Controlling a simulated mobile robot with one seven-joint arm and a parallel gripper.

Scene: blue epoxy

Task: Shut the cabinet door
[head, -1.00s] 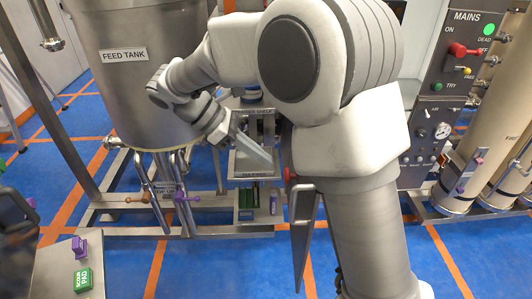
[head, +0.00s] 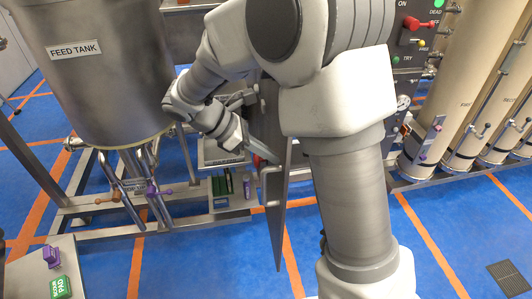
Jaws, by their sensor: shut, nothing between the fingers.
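The cabinet door (head: 277,215) is a grey metal panel seen almost edge-on in the head view. It stands open, swung out toward me, with a bar handle on its left face. The open cabinet (head: 222,160) is behind and left of it, partly hidden by my arm. My gripper (head: 258,153) is shut and empty, its thin fingers pointing right toward the door. The fingertips are at the door's left face by a small red part (head: 262,161); I cannot tell whether they touch. My arm hides the door's upper part.
The feed tank (head: 75,90) stands at left, with pipes and coloured valve handles below. Green and purple items (head: 222,186) sit low in the cabinet. A control panel (head: 405,65) and tan columns stand right. Blue floor in front is clear.

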